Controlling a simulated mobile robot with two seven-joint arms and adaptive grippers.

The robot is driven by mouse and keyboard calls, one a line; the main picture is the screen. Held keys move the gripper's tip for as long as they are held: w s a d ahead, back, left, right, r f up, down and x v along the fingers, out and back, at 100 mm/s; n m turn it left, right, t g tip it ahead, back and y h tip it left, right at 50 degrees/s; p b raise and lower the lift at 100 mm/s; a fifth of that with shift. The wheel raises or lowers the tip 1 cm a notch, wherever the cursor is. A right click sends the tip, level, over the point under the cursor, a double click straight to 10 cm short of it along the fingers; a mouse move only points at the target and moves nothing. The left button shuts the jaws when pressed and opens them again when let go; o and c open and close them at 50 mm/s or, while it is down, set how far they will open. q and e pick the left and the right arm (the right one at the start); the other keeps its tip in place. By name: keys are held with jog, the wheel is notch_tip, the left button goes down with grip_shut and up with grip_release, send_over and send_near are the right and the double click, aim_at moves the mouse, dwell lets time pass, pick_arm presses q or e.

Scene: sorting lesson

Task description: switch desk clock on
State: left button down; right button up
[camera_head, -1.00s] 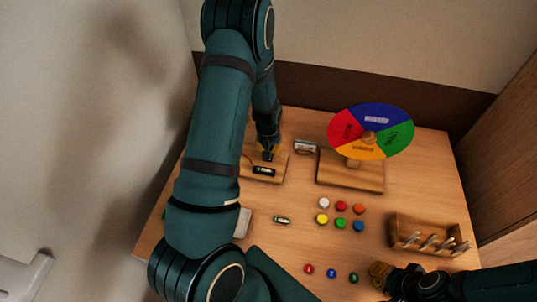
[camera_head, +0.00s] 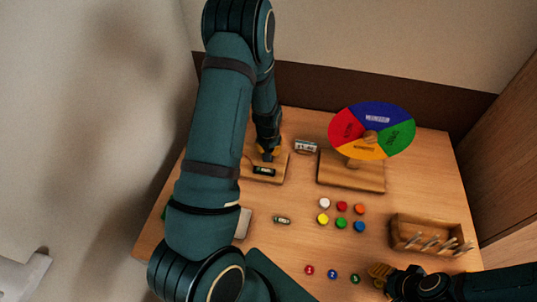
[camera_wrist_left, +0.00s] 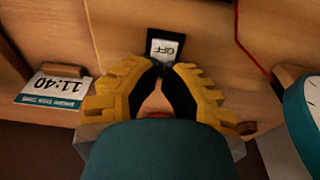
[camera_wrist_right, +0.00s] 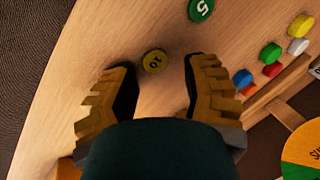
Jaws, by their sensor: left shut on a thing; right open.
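A wooden base (camera_head: 280,168) at the back left carries a black plate (camera_head: 264,170). In the left wrist view this plate (camera_wrist_left: 164,35) has a label reading OFF, upside down. My left gripper (camera_head: 267,156) is at the base, its fingers closed just behind the plate; what they grip is mostly hidden, seemingly the switch. A small clock card (camera_head: 306,146) stands to its right; in the left wrist view the card (camera_wrist_left: 50,92) reads 11:40, upside down.
A coloured wheel (camera_head: 370,130) stands at the back right. Several coloured counters (camera_head: 341,222) lie mid-table. A wooden rack (camera_head: 428,236) with pegs is at the right.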

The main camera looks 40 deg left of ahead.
jog(key=shift+s, duration=0.1)
pick_arm(q)
jog(key=shift+r+p, duration=0.55)
jog(key=shift+r, duration=0.05)
pick_arm(e)
jog(key=shift+r, duration=0.35)
pick_arm(q)
jog(key=shift+r+p, duration=1.9)
jog(key=shift+r, duration=0.95)
pick_arm(e)
jog(key=shift+r, duration=2)
